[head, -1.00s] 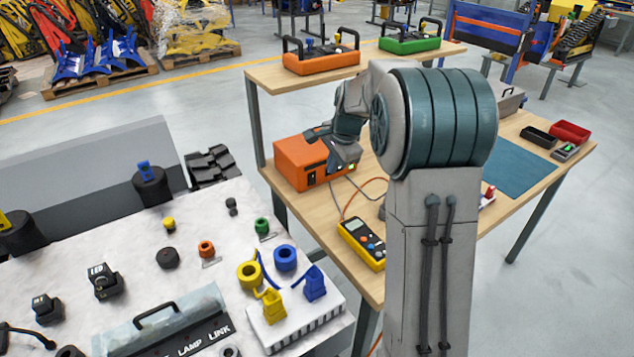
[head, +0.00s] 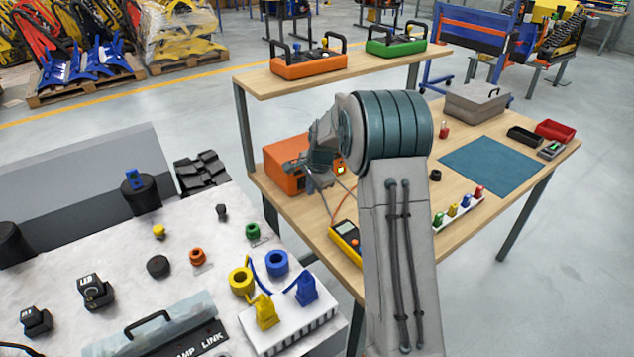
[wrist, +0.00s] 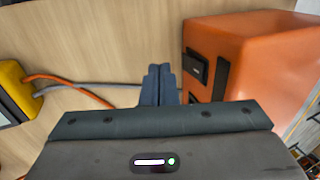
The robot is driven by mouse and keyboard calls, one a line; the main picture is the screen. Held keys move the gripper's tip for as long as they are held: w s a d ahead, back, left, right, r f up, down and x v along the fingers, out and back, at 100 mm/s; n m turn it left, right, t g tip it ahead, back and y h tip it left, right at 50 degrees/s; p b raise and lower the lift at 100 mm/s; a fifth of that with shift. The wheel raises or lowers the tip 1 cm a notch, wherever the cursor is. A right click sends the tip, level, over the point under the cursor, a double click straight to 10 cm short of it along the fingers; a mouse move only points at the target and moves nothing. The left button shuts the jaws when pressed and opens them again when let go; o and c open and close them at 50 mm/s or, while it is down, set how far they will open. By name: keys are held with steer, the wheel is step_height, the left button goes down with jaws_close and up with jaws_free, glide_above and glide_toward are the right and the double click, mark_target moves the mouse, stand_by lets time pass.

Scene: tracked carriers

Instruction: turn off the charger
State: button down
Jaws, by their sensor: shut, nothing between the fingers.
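The charger is an orange box (head: 285,163) on the wooden bench, partly hidden behind my arm in the head view. In the wrist view the orange charger (wrist: 265,50) fills the upper right. A black rocker-like switch (wrist: 196,68) and another black part sit on its face. My gripper (wrist: 160,72) is shut and empty, its fingertips just left of that face, near the switch. I cannot tell whether they touch it. In the head view the fingertips are hard to make out.
A yellow meter (head: 345,236) with an orange and a grey cable lies beside the charger, and the cables pass behind my fingers in the wrist view. A blue mat (head: 492,165) lies to the right.

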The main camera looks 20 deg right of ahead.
steer(key=shift+w+a+f, duration=0.1)
steer(key=shift+w+a, duration=0.1)
steer(key=shift+w, duration=0.3)
steer(key=shift+w+a, duration=0.2)
steer(key=shift+w, duration=0.25)
steer(key=shift+f, duration=0.1)
steer(key=shift+w+f+t+b, duration=0.15)
steer(key=shift+f+t+b, duration=0.15)
steer(key=shift+b, duration=0.6)
steer(key=shift+r+p, duration=0.3)
steer(key=shift+r, duration=0.15)
steer(key=shift+r+p, duration=0.6)
steer(key=shift+r, duration=0.1)
